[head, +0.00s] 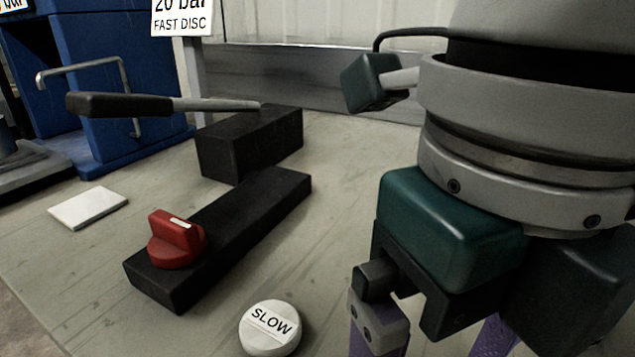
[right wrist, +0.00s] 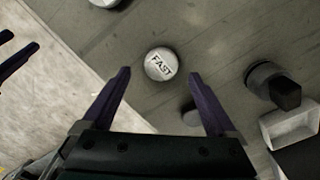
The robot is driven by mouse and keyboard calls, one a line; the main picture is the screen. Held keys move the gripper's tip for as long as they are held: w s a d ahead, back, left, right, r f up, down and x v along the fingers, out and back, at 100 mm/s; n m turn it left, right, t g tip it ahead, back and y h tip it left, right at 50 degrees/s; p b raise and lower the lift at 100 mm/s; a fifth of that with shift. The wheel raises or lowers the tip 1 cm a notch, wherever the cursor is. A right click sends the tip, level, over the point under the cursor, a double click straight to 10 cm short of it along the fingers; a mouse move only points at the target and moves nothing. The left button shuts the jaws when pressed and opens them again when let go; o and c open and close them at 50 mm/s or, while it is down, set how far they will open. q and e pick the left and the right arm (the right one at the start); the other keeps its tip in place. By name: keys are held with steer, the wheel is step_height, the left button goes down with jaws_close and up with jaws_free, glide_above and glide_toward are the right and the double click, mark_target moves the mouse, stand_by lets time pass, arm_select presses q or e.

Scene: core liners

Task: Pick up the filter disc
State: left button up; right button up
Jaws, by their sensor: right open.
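A round white disc lettered FAST (right wrist: 161,64) lies flat in the right wrist view, ahead of and between the fingertips. My right gripper (right wrist: 157,75) is open and empty, with its two purple fingers apart on either side of this disc's line. In the head view the right gripper (head: 436,342) points down at the lower right, its fingertips cut off by the frame. A round white disc lettered SLOW (head: 270,328) lies on the bench left of it. The FAST disc is hidden in the head view.
A black block with a red knob (head: 177,239) and a black block with a lever (head: 250,143) stand on the bench (head: 336,160). A white square plate (head: 88,208) lies left. A sign (head: 181,18) reads 20 bar FAST DISC. A dark round-topped part (right wrist: 267,80) stands right of the FAST disc.

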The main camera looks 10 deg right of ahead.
step_height(320, 180, down, 2)
steer(key=shift+f, duration=0.15)
steer(key=shift+d, duration=0.1)
steer(key=c, duration=1.4)
